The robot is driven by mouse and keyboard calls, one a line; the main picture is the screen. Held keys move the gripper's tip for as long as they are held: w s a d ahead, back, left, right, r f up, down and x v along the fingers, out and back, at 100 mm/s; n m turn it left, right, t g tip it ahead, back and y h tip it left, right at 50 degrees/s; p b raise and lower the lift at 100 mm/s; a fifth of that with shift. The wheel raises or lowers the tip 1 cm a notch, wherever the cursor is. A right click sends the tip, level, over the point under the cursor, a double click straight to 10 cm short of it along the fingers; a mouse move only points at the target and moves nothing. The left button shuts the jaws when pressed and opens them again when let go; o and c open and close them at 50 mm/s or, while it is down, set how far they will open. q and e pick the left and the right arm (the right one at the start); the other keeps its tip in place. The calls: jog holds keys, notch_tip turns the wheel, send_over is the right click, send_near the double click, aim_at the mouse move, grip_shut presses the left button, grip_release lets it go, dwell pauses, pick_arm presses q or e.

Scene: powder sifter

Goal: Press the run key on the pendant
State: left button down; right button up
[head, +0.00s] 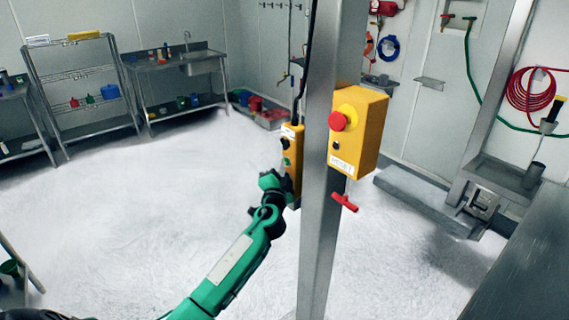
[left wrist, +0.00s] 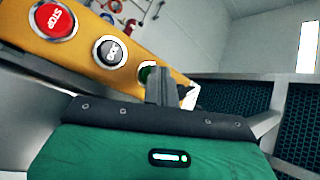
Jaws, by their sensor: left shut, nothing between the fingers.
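In the left wrist view the pendant (left wrist: 160,50) runs slanting across the top, with a red STOP button (left wrist: 54,21), a black key (left wrist: 110,52) and a green key (left wrist: 143,75). The green key is partly hidden by the fingers of my left gripper (left wrist: 160,80). That gripper is shut and empty, its tips at the green key; whether they touch it I cannot tell. It also shows in the head view (head: 277,178) at the pendant's lower part. My right gripper is not in view.
A steel post (head: 322,200) stands just right of the pendant. It carries a yellow box (head: 370,125) with a red mushroom button (head: 339,120). A red T-handle (head: 344,202) sits below the box. The powdery white floor to the left is open.

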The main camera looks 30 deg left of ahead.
pick_arm(q)
jog(key=shift+s+a, duration=0.25)
jog(key=shift+s, duration=0.5)
jog(key=s, duration=0.1)
jog(key=s+a, duration=0.1)
jog(key=s, duration=0.1)
jog(key=s+a, duration=0.1)
jog(key=shift+s, duration=0.3)
dwell(0.7)
